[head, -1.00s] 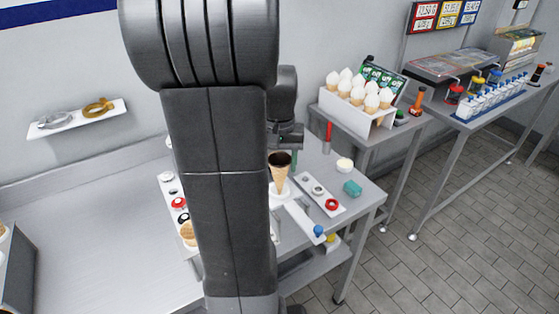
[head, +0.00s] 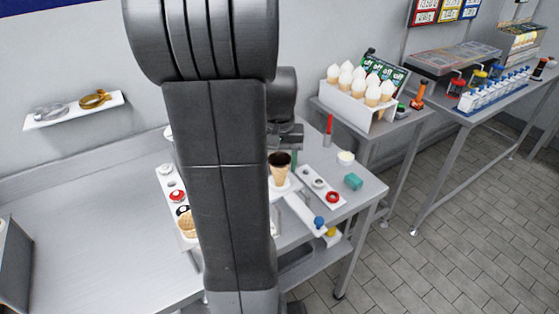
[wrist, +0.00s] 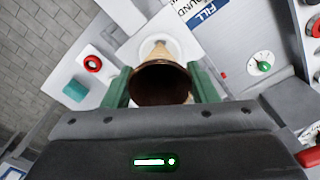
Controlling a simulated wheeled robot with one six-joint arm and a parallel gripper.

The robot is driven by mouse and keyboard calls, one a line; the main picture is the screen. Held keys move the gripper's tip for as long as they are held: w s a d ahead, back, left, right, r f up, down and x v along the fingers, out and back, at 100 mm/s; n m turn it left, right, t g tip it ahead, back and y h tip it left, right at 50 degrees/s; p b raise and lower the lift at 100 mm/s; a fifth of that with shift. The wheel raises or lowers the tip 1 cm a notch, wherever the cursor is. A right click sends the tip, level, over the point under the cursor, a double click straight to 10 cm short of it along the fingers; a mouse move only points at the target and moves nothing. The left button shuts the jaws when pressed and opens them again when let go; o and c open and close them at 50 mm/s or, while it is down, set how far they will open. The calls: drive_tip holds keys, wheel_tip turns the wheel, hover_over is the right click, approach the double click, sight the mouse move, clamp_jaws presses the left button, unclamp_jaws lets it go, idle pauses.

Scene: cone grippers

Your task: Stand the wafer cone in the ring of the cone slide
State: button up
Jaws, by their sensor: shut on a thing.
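The wafer cone (head: 279,172) is brown with a dark open mouth, held upright, mouth up. In the wrist view the cone (wrist: 160,84) sits between the two green fingers of my gripper (wrist: 160,88), which is shut on it. The cone slide (head: 300,207) is a white strip with a blue knob at its near end. The white round ring part (wrist: 176,46) of the slide shows around the cone's lower end. The tip is hidden, so I cannot tell how deep it is in the ring. My arm hides part of the table.
Right of the slide is a white strip with a red ring (head: 333,197), a teal block (head: 353,181) and a small white cup (head: 346,158). A red-handled tool (head: 328,130) stands behind. Left of my arm is another strip with a red piece (head: 177,196). A white rack (head: 352,112) holds filled cones.

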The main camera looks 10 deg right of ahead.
drive_tip(key=shift+f+b, duration=1.2)
drive_tip(key=shift+f, duration=0.6)
drive_tip(key=o, duration=0.8)
drive_tip(key=shift+c, duration=0.2)
drive_tip(key=shift+r, duration=0.1)
wheel_tip(320, 180, up, 14)
drive_tip(key=shift+f, duration=0.2)
drive_tip(key=shift+f, duration=0.1)
wheel_tip(320, 180, down, 13)
drive_tip(key=shift+f, duration=0.2)
drive_tip(key=shift+r, duration=0.25)
drive_tip(key=shift+f, duration=0.25)
